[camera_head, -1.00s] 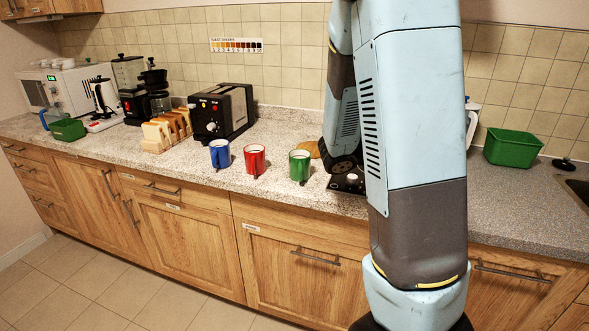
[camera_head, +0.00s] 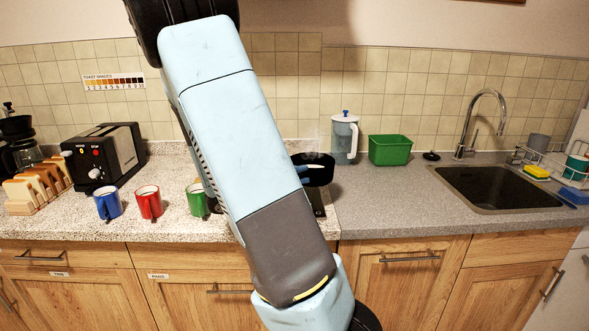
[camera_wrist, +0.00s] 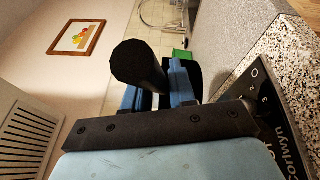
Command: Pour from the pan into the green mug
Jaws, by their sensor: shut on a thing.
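The green mug (camera_head: 196,199) stands upright on the counter, partly hidden behind my arm in the head view. The dark pan (camera_head: 321,174) shows just right of my arm, over the black hob (camera_head: 318,204); its left part is hidden. I cannot tell whether it touches the hob, and its contents are unclear. In the wrist view, the blue fingers of my gripper (camera_wrist: 158,92) are shut on the pan's black handle (camera_wrist: 138,64), whose round end faces the camera. The gripper is mostly hidden behind my arm in the head view, to the right of the mug.
A red mug (camera_head: 149,203) and a blue mug (camera_head: 108,204) stand left of the green one. A toaster (camera_head: 104,158) and toast rack (camera_head: 38,188) are further left. A jug (camera_head: 344,139), green tub (camera_head: 390,150) and sink (camera_head: 495,188) lie right. The counter before the tub is clear.

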